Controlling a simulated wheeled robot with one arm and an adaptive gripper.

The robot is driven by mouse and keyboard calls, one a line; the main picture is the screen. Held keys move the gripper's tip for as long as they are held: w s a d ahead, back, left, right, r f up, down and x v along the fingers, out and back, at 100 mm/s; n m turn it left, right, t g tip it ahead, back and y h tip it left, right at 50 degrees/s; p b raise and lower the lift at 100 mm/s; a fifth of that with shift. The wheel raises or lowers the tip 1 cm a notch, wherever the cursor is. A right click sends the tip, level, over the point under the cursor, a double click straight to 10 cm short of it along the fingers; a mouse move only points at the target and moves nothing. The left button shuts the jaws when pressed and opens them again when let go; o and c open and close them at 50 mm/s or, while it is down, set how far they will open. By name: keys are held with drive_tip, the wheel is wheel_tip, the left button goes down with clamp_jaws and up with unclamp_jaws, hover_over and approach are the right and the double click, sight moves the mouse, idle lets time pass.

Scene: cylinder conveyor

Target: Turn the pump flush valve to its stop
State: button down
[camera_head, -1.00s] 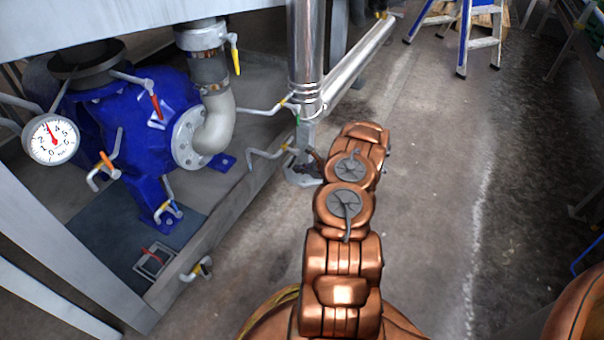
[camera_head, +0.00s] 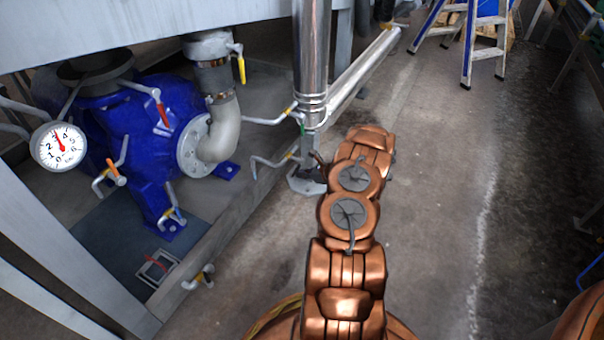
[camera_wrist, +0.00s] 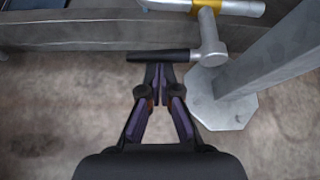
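In the wrist view a black lever (camera_wrist: 160,55) lies crosswise on a grey valve stem (camera_wrist: 209,35), below a pipe with a yellow band (camera_wrist: 203,6). I take this as the flush valve, but no label shows. My gripper (camera_wrist: 159,72) has its fingertips close together at the near side of the lever. The tips are at or almost at the lever; I cannot tell whether they touch. In the head view the blue pump (camera_head: 140,130) stands at left with its white gauge (camera_head: 58,147). My arm mostly hides the gripper there.
A grey post with a foot plate (camera_wrist: 226,108) stands right beside the lever. A concrete kerb (camera_wrist: 75,38) runs behind it. Orange (camera_head: 116,173), red (camera_head: 162,115) and yellow (camera_head: 241,68) handles sit around the pump. Floor on the right is clear up to a stepladder (camera_head: 468,45).

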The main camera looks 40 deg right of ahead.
drive_tip(key=shift+a+r+p, duration=0.15)
drive_tip(key=shift+r+p, duration=0.35)
drive_tip(key=shift+r, duration=0.05)
drive_tip(key=shift+w+r, duration=0.2)
drive_tip(key=shift+r, duration=0.1)
wheel_tip(320, 180, down, 5)
drive_tip(key=s+b, duration=0.1)
drive_tip(key=b, duration=0.2)
drive_tip(key=p+v, duration=0.4)
drive_tip(key=v, duration=0.6)
drive_tip(key=shift+d, duration=0.3)
drive_tip(key=shift+s, duration=0.1)
